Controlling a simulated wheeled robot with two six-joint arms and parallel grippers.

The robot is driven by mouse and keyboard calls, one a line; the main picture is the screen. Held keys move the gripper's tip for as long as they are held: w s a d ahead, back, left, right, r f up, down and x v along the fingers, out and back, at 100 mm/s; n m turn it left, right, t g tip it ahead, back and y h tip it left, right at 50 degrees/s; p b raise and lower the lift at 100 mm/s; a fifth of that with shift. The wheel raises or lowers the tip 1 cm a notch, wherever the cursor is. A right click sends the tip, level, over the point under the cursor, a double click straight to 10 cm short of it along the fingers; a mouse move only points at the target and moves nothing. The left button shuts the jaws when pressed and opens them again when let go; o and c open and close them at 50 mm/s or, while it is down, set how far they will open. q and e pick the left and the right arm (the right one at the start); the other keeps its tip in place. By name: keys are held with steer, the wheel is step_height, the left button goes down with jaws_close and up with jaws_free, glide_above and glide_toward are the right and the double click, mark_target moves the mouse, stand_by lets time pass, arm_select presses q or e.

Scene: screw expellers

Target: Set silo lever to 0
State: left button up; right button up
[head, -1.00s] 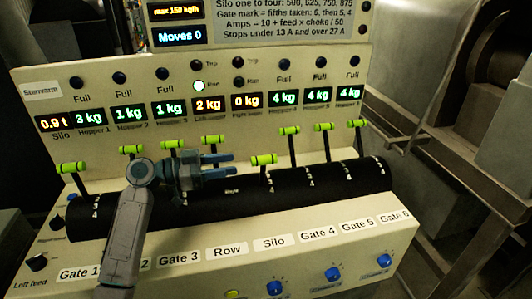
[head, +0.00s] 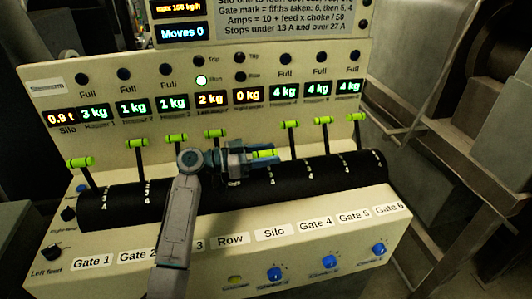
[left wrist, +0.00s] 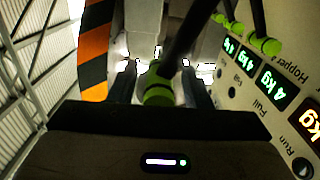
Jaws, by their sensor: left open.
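The silo lever (head: 263,154) has a lime-green handle and is the fifth from the left, above the Silo label (head: 274,232). It leans further toward the front than its neighbours. My left gripper (head: 268,153) is open around its handle, with one finger on each side. In the left wrist view the green handle (left wrist: 158,86) and its dark stem stand between the two fingers, which look apart from it. The scale mark at the lever's base is hidden by the gripper. My right gripper is not in view.
Other green-handled levers stand close by: the Row lever (head: 215,133) at left and the Gate 4 lever (head: 291,124) at right. The black drum (head: 320,172) lies below. The display panel behind reads Moves 0 (head: 182,32). Blue knobs (head: 275,274) line the front.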

arm_select(q)
jaws_close()
steer(key=shift+w+a+b, duration=0.1)
steer(key=shift+w+b, duration=0.2)
steer(key=shift+b, duration=0.05)
steer(key=w+a+n+b, duration=0.2)
steer(key=w+n+b, duration=0.2)
steer(key=w, duration=0.2)
steer(key=shift+r, duration=0.45)
jaws_free()
steer(key=shift+b, duration=0.3)
